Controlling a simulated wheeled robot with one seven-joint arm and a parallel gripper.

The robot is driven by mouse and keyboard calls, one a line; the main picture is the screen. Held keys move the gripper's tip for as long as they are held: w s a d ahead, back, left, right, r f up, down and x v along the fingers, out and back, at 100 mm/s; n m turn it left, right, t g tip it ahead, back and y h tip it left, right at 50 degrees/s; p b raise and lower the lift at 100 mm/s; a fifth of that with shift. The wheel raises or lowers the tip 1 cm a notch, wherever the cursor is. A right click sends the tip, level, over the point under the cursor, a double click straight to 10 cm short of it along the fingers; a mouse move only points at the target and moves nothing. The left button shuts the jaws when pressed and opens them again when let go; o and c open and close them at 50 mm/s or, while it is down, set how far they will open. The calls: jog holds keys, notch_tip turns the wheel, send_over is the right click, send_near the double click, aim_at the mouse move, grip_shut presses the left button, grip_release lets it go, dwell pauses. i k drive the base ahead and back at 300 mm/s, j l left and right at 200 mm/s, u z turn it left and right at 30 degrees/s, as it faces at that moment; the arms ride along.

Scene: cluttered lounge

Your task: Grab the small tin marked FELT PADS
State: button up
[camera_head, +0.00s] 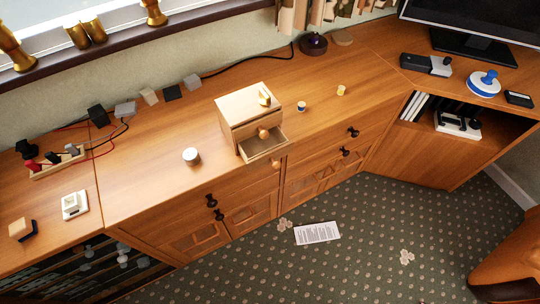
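No lettering is readable at this size, so I cannot tell which thing is marked FELT PADS. A small round tin-like thing (191,157), white with a brownish side, stands on the wooden sideboard (150,185) left of a little wooden drawer box (232,118). A smaller blue and white cylinder (301,106) stands right of the box. A small yellowish cylinder (341,91) stands further right. The box's lower drawer (262,148) is pulled open; I make out nothing in it. A small gold-coloured thing (264,97) sits on the box top. My gripper is not in view.
A power strip with plugs and cables (57,162) lies at the left, near a white switch-like box (74,205). Several small blocks line the wall. A monitor (480,30) and blue-and-white round thing (485,84) are at the right. Paper (317,233) lies on the carpet.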

aim_at(191, 155)
jog(key=i+j, duration=0.1)
jog(key=i, duration=0.15)
jog(key=i+u, duration=0.25)
jog(key=u, duration=0.2)
jog(key=i+u, duration=0.25)
jog(key=u, duration=1)
